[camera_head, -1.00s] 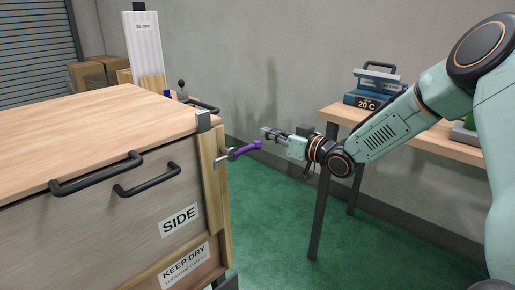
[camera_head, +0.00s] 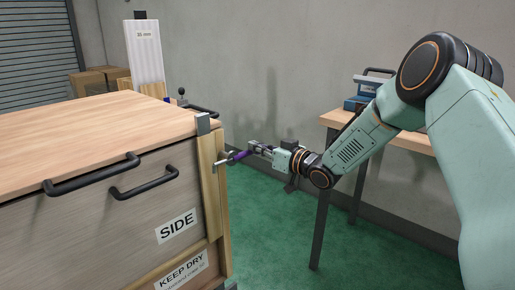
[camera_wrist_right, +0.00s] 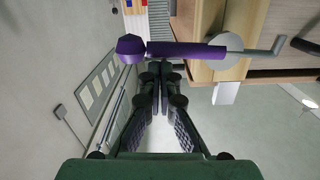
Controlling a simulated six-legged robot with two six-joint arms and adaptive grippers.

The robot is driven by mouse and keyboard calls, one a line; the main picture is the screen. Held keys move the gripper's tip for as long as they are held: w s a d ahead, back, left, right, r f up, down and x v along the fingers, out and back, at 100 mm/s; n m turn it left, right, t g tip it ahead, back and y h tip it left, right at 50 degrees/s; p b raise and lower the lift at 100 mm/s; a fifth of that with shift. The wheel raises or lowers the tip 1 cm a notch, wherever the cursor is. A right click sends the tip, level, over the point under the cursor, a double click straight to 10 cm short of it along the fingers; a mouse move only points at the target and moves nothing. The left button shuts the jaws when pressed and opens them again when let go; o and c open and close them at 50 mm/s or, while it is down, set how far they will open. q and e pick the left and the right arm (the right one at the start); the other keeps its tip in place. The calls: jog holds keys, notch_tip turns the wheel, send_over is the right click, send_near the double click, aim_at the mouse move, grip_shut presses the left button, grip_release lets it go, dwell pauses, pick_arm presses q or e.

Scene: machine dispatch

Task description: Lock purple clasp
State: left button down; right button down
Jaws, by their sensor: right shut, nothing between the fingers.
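The purple clasp (camera_head: 237,157) is a purple handle on a metal pivot at the right edge of the wooden crate (camera_head: 208,185). In the right wrist view the handle (camera_wrist_right: 188,50) lies across the top of the picture, with a faceted knob at its left end and a bent metal rod at its right. My right gripper (camera_head: 254,149) is shut and empty at the handle's outer end, partly covering it. In the wrist view its fingertips (camera_wrist_right: 161,68) are just below the handle; I cannot tell whether they touch. My left gripper is not in view.
The crate's wooden top (camera_head: 100,135) has black handles (camera_head: 145,183) on its front side. A workbench (camera_head: 330,118) with a blue device (camera_head: 358,103) stands at the right, behind my right arm. Green floor (camera_head: 270,225) is clear between crate and workbench.

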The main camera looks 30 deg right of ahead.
jog(key=shift+d+f+m, duration=0.1)
jog(key=shift+f+m, duration=0.35)
jog(key=shift+m, duration=0.15)
jog(key=s+a+f+m+y, duration=0.1)
jog(key=a+f+m, duration=0.3)
jog(key=f+m, duration=0.4)
jog(key=m, duration=0.6)
jog(key=shift+s+a+m, duration=0.3)
jog(key=shift+s+a, duration=0.05)
jog(key=shift+a, duration=0.1)
dwell(0.5)
dwell(0.4)
